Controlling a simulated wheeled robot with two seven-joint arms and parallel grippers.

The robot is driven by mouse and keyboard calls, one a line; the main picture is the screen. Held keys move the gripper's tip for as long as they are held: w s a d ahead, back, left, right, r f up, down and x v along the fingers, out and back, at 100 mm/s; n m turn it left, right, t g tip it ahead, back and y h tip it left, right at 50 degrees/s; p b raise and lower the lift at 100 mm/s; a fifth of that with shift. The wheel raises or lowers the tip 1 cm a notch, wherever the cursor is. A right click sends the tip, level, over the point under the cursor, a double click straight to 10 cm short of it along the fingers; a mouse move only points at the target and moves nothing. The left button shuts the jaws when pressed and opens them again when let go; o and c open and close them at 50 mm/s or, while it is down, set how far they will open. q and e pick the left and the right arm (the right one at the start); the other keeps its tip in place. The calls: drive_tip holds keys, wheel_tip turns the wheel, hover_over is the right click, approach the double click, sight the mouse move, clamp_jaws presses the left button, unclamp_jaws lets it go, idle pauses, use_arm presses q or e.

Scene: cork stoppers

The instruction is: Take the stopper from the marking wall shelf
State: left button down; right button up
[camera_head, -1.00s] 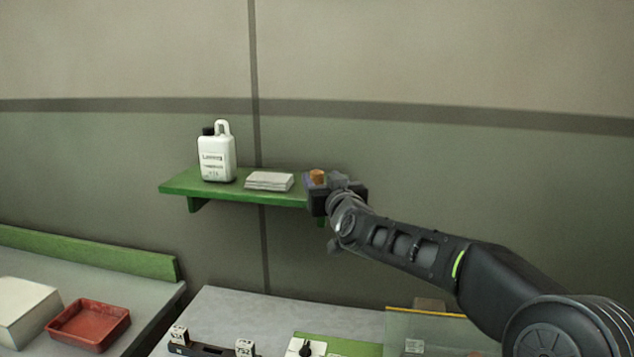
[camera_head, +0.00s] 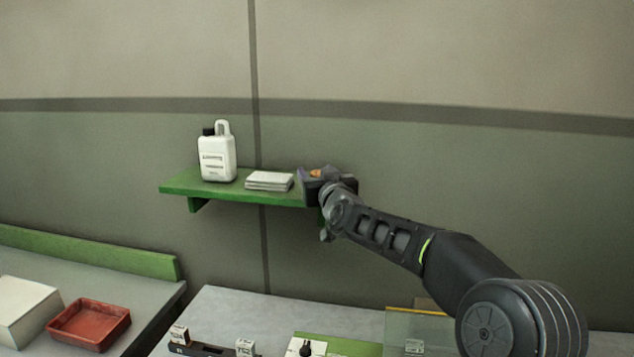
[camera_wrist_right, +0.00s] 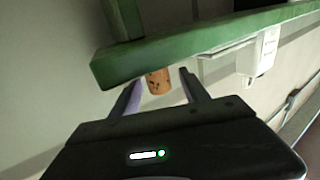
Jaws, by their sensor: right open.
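The cork stopper (camera_head: 315,173) stands at the right end of the green wall shelf (camera_head: 188,188), mostly hidden behind my right gripper (camera_head: 312,177) in the head view. In the right wrist view, which is turned upside down, the speckled brown stopper (camera_wrist_right: 158,82) touches the shelf (camera_wrist_right: 120,66) with its end. The open fingers of my right gripper (camera_wrist_right: 160,84) are on both sides of it, with a gap visible on each side. My left gripper is not in view.
A white bottle (camera_head: 217,155) and a stack of white cards (camera_head: 269,181) stand on the shelf left of the gripper. Below are a grey table (camera_head: 240,307), a red tray (camera_head: 90,324) and a white box (camera_head: 25,310). The wall is close behind the shelf.

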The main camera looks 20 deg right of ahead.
sight(316, 172)
drive_tip(key=shift+c, duration=0.4)
clamp_jaws()
drive_tip(key=shift+r, duration=0.1)
wheel_tip(316, 172, up, 8)
drive_tip(key=shift+a+r+p, duration=0.1)
drive_tip(key=shift+a+p, duration=0.05)
drive_tip(key=shift+p, duration=0.9)
drive_tip(key=shift+r, duration=0.85)
